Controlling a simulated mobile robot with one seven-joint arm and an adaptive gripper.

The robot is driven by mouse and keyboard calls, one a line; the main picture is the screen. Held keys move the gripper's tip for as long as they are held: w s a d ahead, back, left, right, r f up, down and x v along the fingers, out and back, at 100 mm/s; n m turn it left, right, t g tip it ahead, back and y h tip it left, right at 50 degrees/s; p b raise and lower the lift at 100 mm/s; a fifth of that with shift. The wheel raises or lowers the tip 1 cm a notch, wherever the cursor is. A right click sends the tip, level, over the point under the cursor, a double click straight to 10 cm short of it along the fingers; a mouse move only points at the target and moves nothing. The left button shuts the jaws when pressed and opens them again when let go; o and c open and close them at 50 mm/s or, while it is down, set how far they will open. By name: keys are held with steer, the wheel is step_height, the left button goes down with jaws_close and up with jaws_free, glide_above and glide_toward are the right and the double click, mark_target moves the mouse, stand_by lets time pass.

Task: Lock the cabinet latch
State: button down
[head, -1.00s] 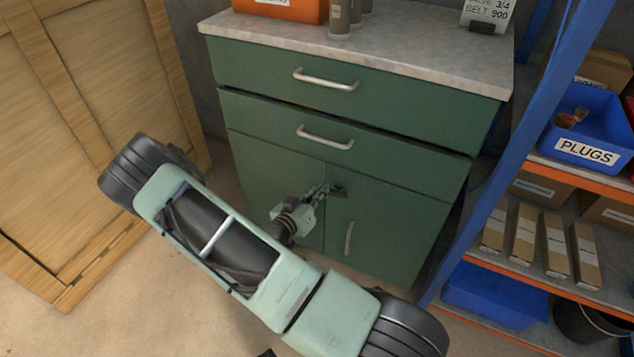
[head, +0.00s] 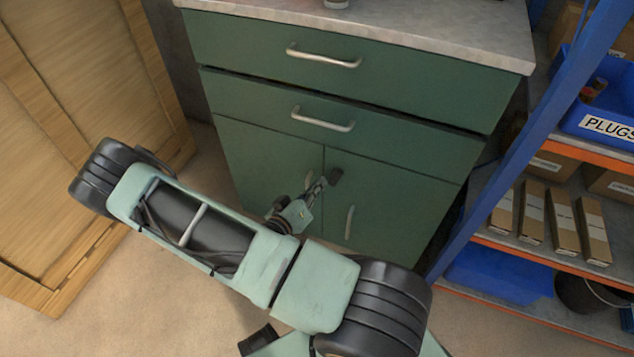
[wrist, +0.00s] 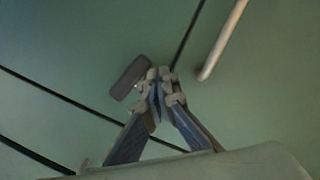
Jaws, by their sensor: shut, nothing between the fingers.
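The green cabinet (head: 400,205) has two lower doors that look closed, with an upright seam between them. The latch is a small dark bar (head: 336,175) near the top of the right door; it also shows in the wrist view (wrist: 130,77). It is tilted and seems to lie beside the seam, not across it. My gripper (head: 322,184) is shut and empty, in front of the seam. In the wrist view its fingertips (wrist: 162,78) are right beside the latch bar; I cannot tell if they touch it. Part of the latch may be hidden by them.
The right door's handle (head: 349,222) is below the latch; the left door's handle (wrist: 222,40) is near my fingers. Two drawers with handles (head: 323,119) are above. A blue-framed shelf (head: 520,150) stands close on the right, a wooden crate (head: 75,130) on the left.

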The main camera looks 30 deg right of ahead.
steer(key=shift+s+d+f, duration=0.15)
steer(key=shift+s+f, duration=0.05)
steer(key=shift+f, duration=0.2)
steer(key=shift+s+d+f+b, duration=0.1)
steer(key=shift+f+b, duration=0.1)
steer(key=shift+b, duration=0.2)
stand_by(0.6)
